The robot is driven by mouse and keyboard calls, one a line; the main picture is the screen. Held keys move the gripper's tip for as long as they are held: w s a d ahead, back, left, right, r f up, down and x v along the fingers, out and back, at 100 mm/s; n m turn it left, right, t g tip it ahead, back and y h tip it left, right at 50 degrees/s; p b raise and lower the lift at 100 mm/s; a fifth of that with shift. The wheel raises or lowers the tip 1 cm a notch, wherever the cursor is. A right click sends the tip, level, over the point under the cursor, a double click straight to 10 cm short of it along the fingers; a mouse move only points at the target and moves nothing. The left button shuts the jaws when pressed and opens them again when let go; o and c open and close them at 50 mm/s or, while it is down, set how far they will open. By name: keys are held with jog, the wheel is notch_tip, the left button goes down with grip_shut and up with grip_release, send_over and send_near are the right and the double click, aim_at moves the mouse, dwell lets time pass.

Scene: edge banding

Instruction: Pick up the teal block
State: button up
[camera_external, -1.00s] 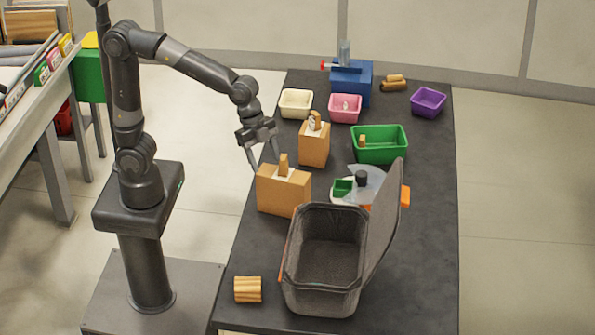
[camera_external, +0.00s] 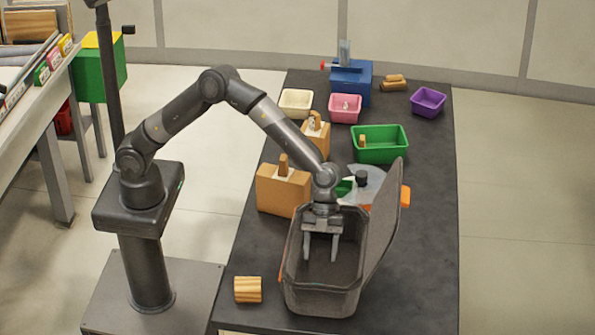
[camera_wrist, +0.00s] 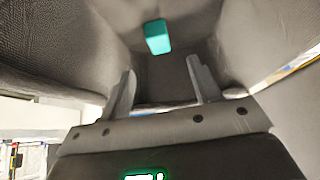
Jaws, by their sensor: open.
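The teal block (camera_wrist: 158,37) shows in the wrist view, lying inside the grey bin near one of its inner walls. In the external view the block is hidden by the bin's wall. The open-lidded grey bin (camera_external: 318,300) stands at the front of the dark table. My gripper (camera_external: 321,258) is over the bin's opening, pointing down, with its fingers apart. In the wrist view my gripper (camera_wrist: 158,78) is open and empty, and the teal block appears beyond the fingertips, apart from them.
The bin's raised lid (camera_external: 387,220) stands at its right. A wooden box (camera_external: 283,195) is behind the bin, and a striped wood block (camera_external: 247,289) lies at its left. A green tray (camera_external: 380,155) and several small bins stand farther back. The table's right side is clear.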

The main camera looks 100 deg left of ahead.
jog(key=x, duration=0.6)
jog(key=shift+w, duration=0.1)
jog(key=x, duration=0.5)
jog(key=shift+s+d, duration=0.2)
jog(key=shift+d, duration=0.15)
jog(key=shift+r, duration=0.1)
jog(key=c, duration=1.1)
